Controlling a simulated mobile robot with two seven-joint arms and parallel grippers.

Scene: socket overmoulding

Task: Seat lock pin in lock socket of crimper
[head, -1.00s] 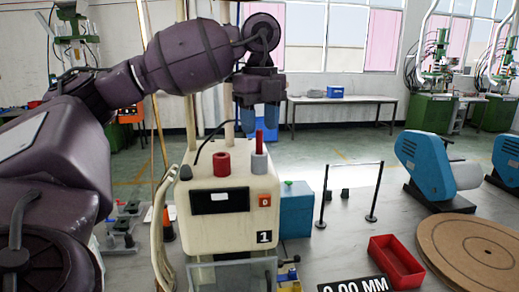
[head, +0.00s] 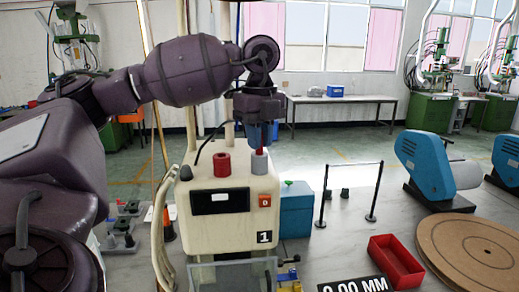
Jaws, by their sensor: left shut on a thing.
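The crimper (head: 217,240) is a cream box machine with a dark display and a label "1". On its top stand a red socket (head: 222,166) at left and a grey holder (head: 259,163) at right. A thin red lock pin (head: 259,146) stands upright with its lower end at the grey holder's top; how deep it sits I cannot tell. My left gripper (head: 263,137), with blue fingers, is directly above the grey holder and shut on the pin, hiding its upper part. My right gripper is out of view.
A red tray (head: 396,263) and a round brown board (head: 484,255) lie at the right. A blue box (head: 296,211) stands right behind the crimper. A pale hose (head: 159,240) hangs along its left side. The space above the red socket is clear.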

